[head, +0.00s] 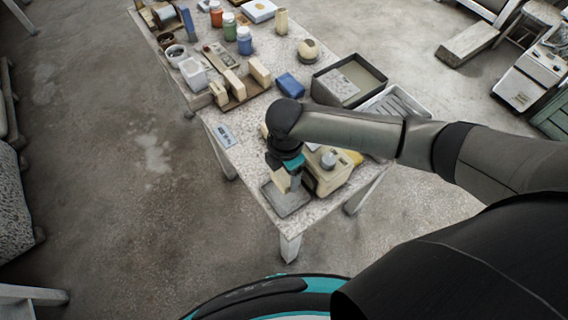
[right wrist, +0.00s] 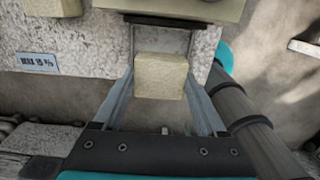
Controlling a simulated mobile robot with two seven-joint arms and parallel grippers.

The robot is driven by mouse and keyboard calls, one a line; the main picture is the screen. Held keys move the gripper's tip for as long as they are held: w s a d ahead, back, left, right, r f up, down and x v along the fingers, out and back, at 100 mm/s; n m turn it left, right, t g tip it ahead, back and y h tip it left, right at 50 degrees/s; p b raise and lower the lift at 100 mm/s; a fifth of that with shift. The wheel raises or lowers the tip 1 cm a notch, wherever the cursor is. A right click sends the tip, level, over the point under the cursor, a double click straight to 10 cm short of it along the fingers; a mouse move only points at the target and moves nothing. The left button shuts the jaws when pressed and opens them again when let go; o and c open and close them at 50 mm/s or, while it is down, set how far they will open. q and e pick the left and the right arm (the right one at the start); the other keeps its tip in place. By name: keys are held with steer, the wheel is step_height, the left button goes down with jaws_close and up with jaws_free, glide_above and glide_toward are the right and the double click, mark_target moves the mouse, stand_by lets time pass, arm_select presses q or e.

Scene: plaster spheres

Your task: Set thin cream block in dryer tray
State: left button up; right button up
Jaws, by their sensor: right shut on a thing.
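The thin cream block (head: 281,181) is between the fingers of my right gripper (head: 291,172), which is shut on it. The right wrist view shows the block (right wrist: 160,77) between the two fingers. The grey dryer tray (head: 289,204) sticks out from the cream dryer (head: 331,180) at the near table corner. The block is over the tray in both views; whether it touches the tray floor I cannot tell. In the right wrist view, the tray (right wrist: 160,39) shows partly behind the block. My left gripper is out of view.
Another cream block (right wrist: 52,6) lies left of the dryer. A label (head: 225,136) is on the speckled table (head: 245,160). A blue box (head: 290,85), a dark-rimmed tray (head: 350,80), jars and a wooden stand with blocks (head: 240,90) are farther back. The near table edge is close to the tray.

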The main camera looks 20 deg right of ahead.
mark_target(286, 183)
steer(key=shift+r+p, duration=0.15)
steer(key=shift+p, duration=0.35)
step_height(286, 183, down, 6)
steer(key=b, duration=0.3)
steer(key=shift+r+b, duration=0.15)
steer(key=shift+b, duration=0.25)
steer(key=shift+p, duration=0.55)
stand_by(0.7)
steer(key=shift+f+b, duration=0.9)
steer(key=shift+f, duration=0.4)
stand_by(0.5)
steer(key=o, duration=1.6)
steer(key=shift+c, duration=0.2)
steer(key=shift+s, duration=0.1)
